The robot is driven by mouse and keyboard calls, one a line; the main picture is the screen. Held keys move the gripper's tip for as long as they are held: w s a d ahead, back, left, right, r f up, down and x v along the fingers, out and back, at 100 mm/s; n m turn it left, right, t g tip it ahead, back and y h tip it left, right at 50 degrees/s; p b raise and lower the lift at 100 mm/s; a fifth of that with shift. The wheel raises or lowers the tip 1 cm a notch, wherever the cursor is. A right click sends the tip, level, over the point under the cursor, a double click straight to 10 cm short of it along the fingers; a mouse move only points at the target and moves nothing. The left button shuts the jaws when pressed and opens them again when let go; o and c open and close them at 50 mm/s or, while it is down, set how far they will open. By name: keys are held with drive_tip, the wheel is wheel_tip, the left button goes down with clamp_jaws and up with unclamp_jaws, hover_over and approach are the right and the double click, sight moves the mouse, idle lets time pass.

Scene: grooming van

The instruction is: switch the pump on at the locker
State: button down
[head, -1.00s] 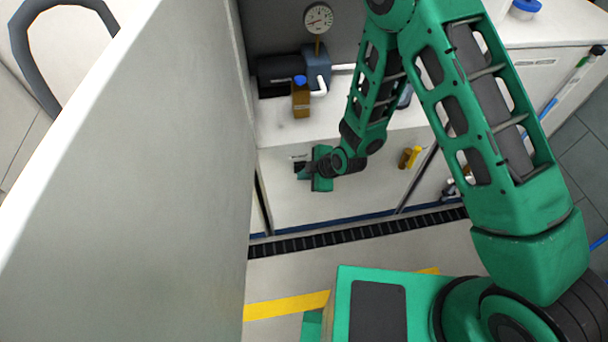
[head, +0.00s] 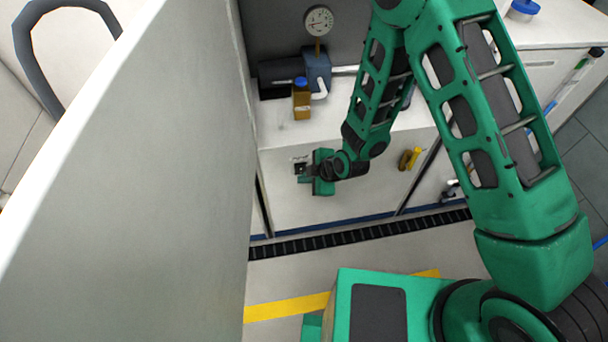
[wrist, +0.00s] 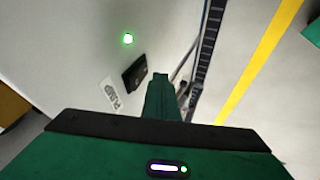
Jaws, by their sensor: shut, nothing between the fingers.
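The locker (head: 345,195) is a white cabinet with a pump (head: 317,68) on top. On its front, a small dark switch (head: 299,168) shows just beside my gripper (head: 301,179). In the wrist view the black switch (wrist: 135,74) sits beside a white label (wrist: 112,93) reading PUMP. A small round lamp (wrist: 128,39) near it glows green. My gripper (wrist: 160,78) is shut and empty, its fingertips close to the switch; I cannot tell whether they touch it. Which way the switch is set is not clear.
A tall grey-white panel (head: 130,170) fills the left of the head view. A brown bottle (head: 301,100) with a blue cap stands on the locker by the pump. A yellow handle (head: 414,158) sticks out to the right. A black grating (head: 350,234) runs along the floor.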

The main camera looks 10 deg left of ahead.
drive_tip(key=s+d+r, duration=0.6)
drive_tip(key=s, duration=0.1)
drive_tip(key=shift+d+r, duration=0.2)
drive_tip(key=shift+r, duration=0.05)
idle(0.4)
